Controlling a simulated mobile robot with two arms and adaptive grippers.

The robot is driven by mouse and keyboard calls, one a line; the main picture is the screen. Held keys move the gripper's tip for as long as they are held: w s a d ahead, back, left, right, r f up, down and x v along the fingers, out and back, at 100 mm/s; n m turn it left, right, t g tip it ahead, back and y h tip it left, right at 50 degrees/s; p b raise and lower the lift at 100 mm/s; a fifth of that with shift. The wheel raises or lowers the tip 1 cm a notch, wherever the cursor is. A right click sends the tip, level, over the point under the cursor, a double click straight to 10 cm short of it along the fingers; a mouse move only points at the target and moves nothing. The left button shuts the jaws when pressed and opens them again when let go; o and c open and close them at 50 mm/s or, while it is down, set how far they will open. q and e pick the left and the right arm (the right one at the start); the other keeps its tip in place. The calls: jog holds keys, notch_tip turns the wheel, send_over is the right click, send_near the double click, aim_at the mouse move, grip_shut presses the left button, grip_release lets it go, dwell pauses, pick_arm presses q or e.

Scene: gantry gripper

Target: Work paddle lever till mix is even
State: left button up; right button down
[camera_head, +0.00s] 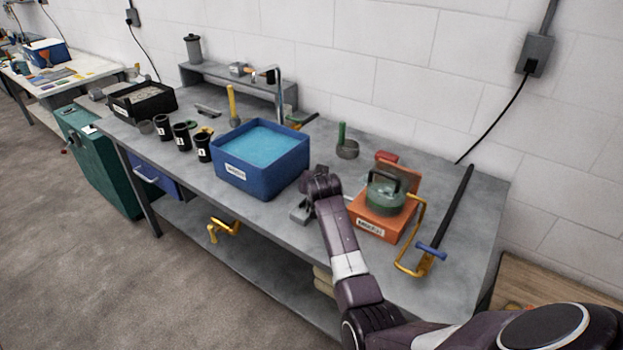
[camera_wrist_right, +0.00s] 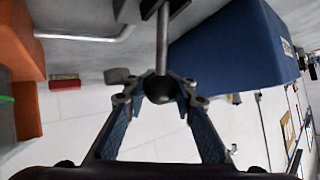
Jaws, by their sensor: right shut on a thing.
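My right gripper (camera_head: 318,182) is above the bench between the blue bin and the orange box. In the right wrist view (camera_wrist_right: 162,84) its fingers are shut on the dark ball knob (camera_wrist_right: 159,90) of a metal lever rod (camera_wrist_right: 163,42). The rod runs to a dark mount (camera_wrist_right: 165,8) at the top of that view. In the head view the gripper hides the knob; a grey block (camera_head: 300,213) shows below it. The blue bin (camera_head: 262,180) holds a light blue, flat-looking filling (camera_head: 262,145). Its evenness cannot be judged closely. My left gripper is not in view.
An orange box (camera_head: 372,226) with a green lidded pot (camera_head: 385,195) stands right of the gripper, beside a yellow crank frame (camera_head: 408,265) and a black bar (camera_head: 455,210). Black cups (camera_head: 182,137) and a black tray (camera_head: 143,108) stand left.

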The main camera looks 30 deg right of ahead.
jog(key=shift+s+d+f, duration=0.25)
jog(key=shift+d, duration=0.2)
jog(key=c, duration=2)
grip_release()
jog(key=o, duration=0.4)
jog(key=shift+s+d+r, duration=0.15)
jog(key=shift+s+d, duration=0.05)
jog(key=shift+s, duration=0.1)
jog(key=shift+w+a+r, duration=0.1)
jog(key=shift+a+r, duration=0.05)
jog(key=shift+a, duration=0.25)
jog(key=shift+a+r, duration=0.1)
jog(key=shift+a, duration=0.05)
jog(key=v, duration=1.1)
jog(key=shift+s+d, duration=0.2)
jog(key=shift+s, duration=0.3)
